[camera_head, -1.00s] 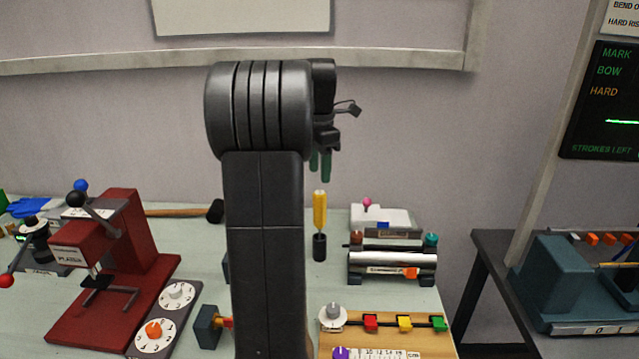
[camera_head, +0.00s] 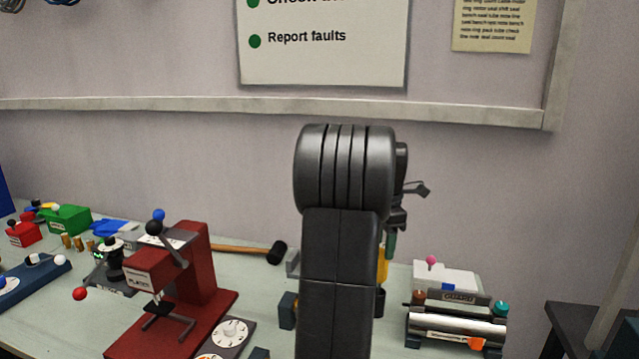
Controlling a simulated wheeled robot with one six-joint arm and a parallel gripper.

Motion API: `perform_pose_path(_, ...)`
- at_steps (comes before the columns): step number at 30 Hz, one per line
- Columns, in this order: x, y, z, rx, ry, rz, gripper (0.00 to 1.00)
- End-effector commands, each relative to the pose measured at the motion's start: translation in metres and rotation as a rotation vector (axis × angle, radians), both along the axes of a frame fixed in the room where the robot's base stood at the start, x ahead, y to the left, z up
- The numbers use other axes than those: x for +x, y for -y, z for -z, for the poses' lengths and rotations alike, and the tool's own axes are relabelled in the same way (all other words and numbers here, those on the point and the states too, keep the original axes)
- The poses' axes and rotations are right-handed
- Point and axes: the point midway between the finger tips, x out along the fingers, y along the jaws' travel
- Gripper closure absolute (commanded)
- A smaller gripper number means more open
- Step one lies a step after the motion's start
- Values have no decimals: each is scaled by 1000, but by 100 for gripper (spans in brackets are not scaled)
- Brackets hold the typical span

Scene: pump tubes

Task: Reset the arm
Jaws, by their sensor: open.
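My arm (camera_head: 342,230) stands upright and folded in the middle of the head view, in front of the bench. My gripper (camera_head: 402,205) is at its upper right, mostly hidden behind the arm. One dark finger part sticks out to the right, and a green piece shows below it; I cannot tell whether that piece belongs to the gripper. The jaws are open, and I see nothing held in them. The gripper appears in front of the wall, above the level of the bench things.
A red press (camera_head: 190,285) with ball-ended levers stands left of my arm, a mallet (camera_head: 250,252) behind it. A yellow-handled tool (camera_head: 383,268) is partly hidden by the arm. A silver roller unit (camera_head: 455,328) is at right. A dark stand (camera_head: 585,325) is beyond the bench's right end.

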Motion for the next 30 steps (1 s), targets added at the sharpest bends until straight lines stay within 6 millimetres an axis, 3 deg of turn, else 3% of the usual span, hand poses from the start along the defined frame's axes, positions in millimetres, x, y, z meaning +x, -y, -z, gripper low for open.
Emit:
perform_pose_path(8,-1,0,56,0,-3,0,52)
perform_pose_path(9,1,0,41,-1,4,0,52)
perform_pose_path(15,1,0,20,0,2,0,52)
perform_pose_path(30,0,0,15,0,-1,0,52)
